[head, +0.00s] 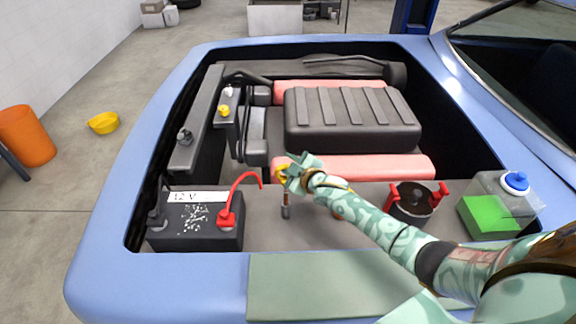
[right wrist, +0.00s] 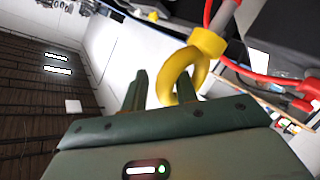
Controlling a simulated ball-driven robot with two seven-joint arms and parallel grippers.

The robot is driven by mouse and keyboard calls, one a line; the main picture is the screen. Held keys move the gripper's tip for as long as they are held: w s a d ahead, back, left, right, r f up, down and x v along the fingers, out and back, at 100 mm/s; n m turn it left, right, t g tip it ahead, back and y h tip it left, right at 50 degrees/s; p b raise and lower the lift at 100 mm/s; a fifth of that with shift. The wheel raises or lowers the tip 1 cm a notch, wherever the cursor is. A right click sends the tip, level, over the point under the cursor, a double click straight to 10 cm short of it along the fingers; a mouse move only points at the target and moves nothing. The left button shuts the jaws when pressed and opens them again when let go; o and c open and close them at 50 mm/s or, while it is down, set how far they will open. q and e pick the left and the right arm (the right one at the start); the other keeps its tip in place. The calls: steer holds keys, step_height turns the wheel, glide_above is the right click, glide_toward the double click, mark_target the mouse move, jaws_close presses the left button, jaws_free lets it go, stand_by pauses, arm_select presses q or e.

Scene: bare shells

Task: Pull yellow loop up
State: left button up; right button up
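The yellow loop (head: 281,174) is a thick ring above the engine bay's front panel, partly hidden by my right gripper (head: 293,171) in the head view. A thin shaft with a dark lower end (head: 286,208) shows below it. In the right wrist view the loop (right wrist: 169,78) hangs from a yellow collar, right at the fingertips. My right gripper (right wrist: 162,76) has its two fingers apart there. One side of the ring shows in the gap, and the right finger appears within the ring's opening. I cannot tell whether they touch. My left gripper is not in view.
A black 12 V battery (head: 193,226) with a red cable (head: 240,186) stands left of the loop. A dark pot with red handles (head: 411,206) and a green-filled bottle (head: 490,214) stand to the right. The black engine cover (head: 350,135) lies behind.

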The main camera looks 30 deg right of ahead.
steer(key=shift+a, duration=0.1)
stand_by(0.3)
steer(key=shift+s+r, duration=0.1)
steer(key=shift+s, duration=0.05)
steer(key=p+v, duration=0.3)
steer(key=v, duration=1.3)
